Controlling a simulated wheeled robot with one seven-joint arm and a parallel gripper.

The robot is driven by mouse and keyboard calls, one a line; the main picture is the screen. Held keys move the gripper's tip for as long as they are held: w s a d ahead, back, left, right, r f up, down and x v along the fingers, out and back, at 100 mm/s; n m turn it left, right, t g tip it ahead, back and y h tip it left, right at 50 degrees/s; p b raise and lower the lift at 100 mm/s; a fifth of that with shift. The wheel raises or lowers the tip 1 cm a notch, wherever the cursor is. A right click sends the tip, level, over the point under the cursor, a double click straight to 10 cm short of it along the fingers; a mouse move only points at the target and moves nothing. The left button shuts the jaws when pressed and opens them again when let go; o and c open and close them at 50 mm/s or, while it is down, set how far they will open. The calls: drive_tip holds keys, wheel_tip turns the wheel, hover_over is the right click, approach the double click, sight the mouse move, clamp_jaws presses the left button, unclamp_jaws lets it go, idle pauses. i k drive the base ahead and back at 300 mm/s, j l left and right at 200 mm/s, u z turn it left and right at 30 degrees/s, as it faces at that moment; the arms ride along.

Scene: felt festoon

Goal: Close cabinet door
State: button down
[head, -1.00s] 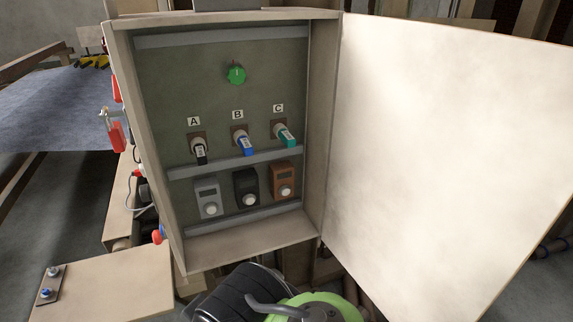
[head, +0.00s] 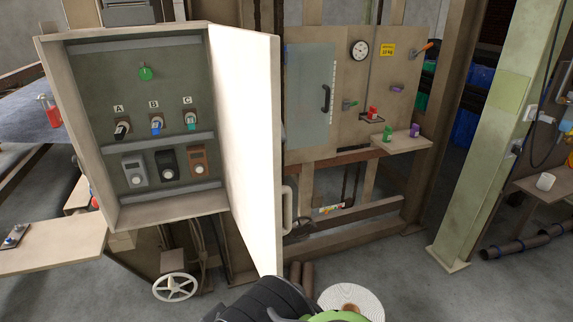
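The cabinet (head: 72,190) is an open beige box on the left in the head view. Its green back panel shows. Its door (head: 248,120) stands open, hinged on the right side and jutting toward me. I see its pale inner face at a steep angle. A pale handle (head: 288,208) sticks out past the door's free edge, on its outer side. Black and green parts of my arm show at the bottom, below the door's lower corner. My gripper is not visible.
A white handwheel (head: 174,287) is below. Right of the door are a wall panel (head: 375,70) with a gauge, a small shelf (head: 402,144) and a green post (head: 485,120). A white round reel (head: 352,300) lies near my arm.

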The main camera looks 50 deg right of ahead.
sight(246, 63)
drive_tip(key=k+l, duration=0.15)
drive_tip(key=l, duration=0.3)
drive_tip(key=k+l, duration=0.1)
drive_tip(key=l, duration=0.3)
drive_tip(key=k+l, duration=0.15)
drive_tip(key=l, duration=0.7)
drive_tip(key=z, duration=0.05)
